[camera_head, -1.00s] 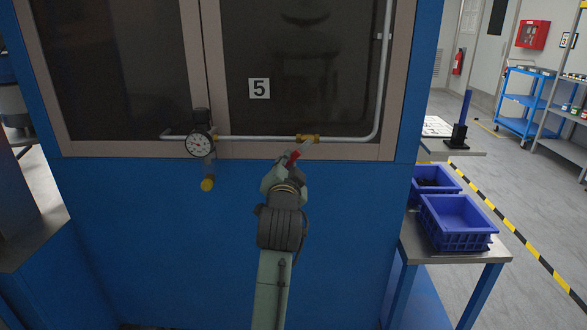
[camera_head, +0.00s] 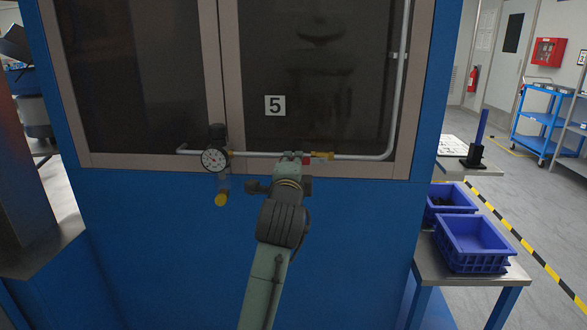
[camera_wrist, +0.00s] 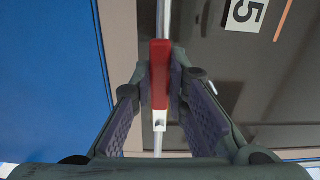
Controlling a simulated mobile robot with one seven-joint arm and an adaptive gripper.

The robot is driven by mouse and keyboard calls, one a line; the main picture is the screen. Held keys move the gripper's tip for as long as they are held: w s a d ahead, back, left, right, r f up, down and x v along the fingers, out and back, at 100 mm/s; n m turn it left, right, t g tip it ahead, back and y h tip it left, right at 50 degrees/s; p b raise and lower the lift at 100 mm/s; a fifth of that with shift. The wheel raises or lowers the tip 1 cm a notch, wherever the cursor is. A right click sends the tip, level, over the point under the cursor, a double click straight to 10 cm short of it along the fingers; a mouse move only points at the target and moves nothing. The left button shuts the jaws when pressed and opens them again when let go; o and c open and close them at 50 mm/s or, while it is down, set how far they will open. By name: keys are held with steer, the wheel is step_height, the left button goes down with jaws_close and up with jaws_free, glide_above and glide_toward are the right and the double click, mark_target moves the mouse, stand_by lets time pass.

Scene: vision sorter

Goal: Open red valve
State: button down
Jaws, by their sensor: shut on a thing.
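The red valve handle (camera_head: 306,160) lies roughly in line with the grey horizontal pipe (camera_head: 262,154), left of the brass valve body (camera_head: 322,155). My gripper (camera_head: 296,157) is at the handle, in front of the cabinet. In the wrist view my gripper (camera_wrist: 161,76) has one finger on each side of the red handle (camera_wrist: 159,62) and is shut on it. A pale metal end of the handle (camera_wrist: 159,120) shows beyond the red grip. My gripper partly hides the handle in the head view.
A label "5" (camera_head: 275,105) is on the dark panel above. Blue crates (camera_head: 470,247) stand on a side table at right.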

steer(key=shift+r+m, duration=0.15)
steer(key=shift+m, duration=0.15)
steer(key=c, duration=1.6)
jaws_free()
steer(key=shift+o, duration=0.2)
steer(key=shift+s, duration=0.1)
steer(key=s, duration=1.2)
